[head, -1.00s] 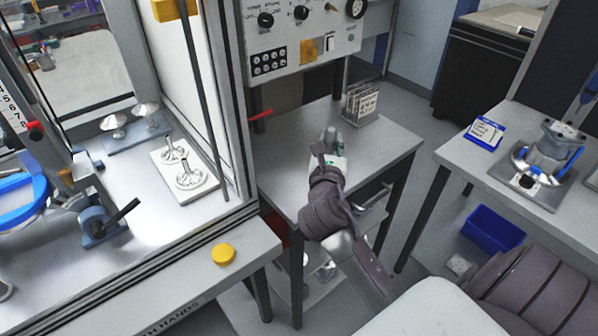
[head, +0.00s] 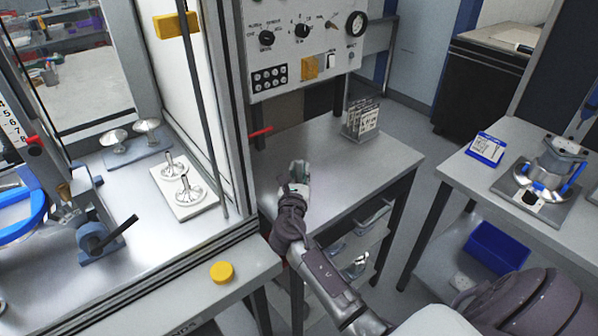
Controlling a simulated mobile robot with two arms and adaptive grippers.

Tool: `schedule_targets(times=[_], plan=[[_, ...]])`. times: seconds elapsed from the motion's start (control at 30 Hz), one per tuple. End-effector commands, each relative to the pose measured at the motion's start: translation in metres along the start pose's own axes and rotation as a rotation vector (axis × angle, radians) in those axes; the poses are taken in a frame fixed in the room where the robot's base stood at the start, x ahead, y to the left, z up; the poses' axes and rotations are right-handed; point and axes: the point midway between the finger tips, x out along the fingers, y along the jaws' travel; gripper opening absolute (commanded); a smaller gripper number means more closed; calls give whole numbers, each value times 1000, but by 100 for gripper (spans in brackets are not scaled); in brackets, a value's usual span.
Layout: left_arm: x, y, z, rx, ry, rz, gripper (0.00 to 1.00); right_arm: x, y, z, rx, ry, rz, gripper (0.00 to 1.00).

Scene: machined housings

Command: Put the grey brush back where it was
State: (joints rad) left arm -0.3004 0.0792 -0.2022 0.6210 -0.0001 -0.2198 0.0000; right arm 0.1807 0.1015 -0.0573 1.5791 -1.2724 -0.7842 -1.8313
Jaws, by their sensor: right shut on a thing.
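My right gripper (head: 299,172) is over the left part of the small grey table (head: 375,165), below the control panel. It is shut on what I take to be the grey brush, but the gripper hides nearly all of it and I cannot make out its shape. I cannot tell how high the gripper is above the tabletop. My left gripper is not in view.
A card rack (head: 362,120) stands at the table's back right. To the left is a framed cabinet with metal parts on a white plate (head: 185,192). A yellow button (head: 222,272) is on its front ledge. The right bench holds a blue-edged card (head: 487,149) and a machined housing (head: 548,172).

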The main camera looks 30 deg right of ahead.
Motion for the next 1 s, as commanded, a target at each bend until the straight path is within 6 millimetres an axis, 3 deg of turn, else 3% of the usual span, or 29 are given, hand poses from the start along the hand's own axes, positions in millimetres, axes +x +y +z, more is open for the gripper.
schedule_targets(times=[0.27,0.3,0.43,0.77,0.87,1.0], plan=[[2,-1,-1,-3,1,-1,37,0,0,-2,0,-1,0,0],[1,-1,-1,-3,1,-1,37,0,0,-2,1,-1,0,25],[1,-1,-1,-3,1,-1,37,0,0,-1,1,-1,0,47],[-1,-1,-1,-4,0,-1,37,0,0,2,1,-1,0,47],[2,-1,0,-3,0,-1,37,-9,0,0,1,0,1,47],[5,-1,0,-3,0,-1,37,-34,0,-1,2,1,2,47]])
